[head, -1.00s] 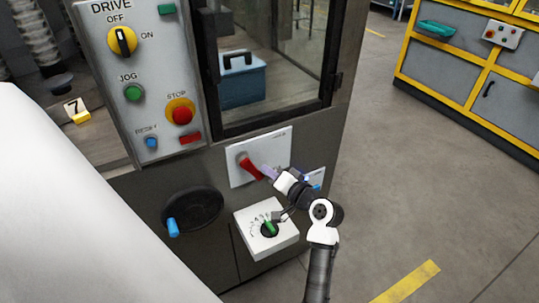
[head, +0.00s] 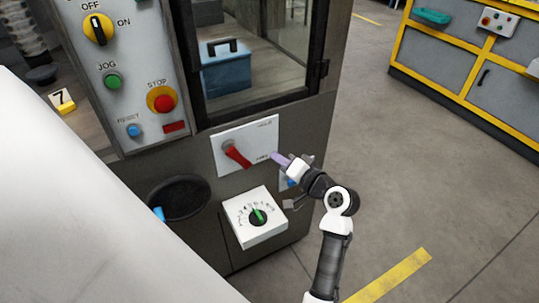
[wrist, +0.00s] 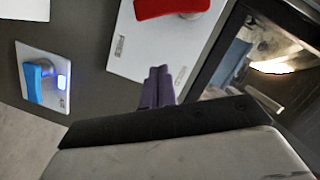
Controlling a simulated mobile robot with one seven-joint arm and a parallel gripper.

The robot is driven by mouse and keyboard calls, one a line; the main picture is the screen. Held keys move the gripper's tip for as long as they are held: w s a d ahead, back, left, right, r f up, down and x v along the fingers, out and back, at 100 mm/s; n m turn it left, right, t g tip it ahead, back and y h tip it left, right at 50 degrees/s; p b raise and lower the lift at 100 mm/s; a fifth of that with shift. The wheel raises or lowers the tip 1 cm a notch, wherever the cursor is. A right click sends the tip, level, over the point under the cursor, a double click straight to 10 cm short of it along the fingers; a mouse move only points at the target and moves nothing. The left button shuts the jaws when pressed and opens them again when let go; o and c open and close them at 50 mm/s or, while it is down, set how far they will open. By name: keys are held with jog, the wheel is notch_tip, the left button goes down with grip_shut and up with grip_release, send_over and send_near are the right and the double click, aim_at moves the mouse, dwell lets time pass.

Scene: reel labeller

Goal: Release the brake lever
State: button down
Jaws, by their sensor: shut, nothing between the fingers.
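The red brake lever (head: 237,155) is on a white plate (head: 259,134) on the machine's front, below the window. It tilts down to the right in the head view. In the wrist view the red lever (wrist: 170,6) shows at the top edge, partly cut off. My gripper (head: 276,157) is just right of the lever, apart from it, in front of the plate's right edge. Its purple fingers (wrist: 157,85) are together and empty in the wrist view.
A blue switch (wrist: 36,83) on a small plate is beside the lever plate. A white box with a green knob (head: 258,214) sticks out below. A black handwheel (head: 178,198) is lower left, the control panel (head: 121,82) upper left. Floor at right is clear.

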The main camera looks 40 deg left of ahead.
jog(key=shift+b+v, duration=0.5)
jog(key=shift+v, duration=2.1)
jog(key=shift+f, duration=0.1)
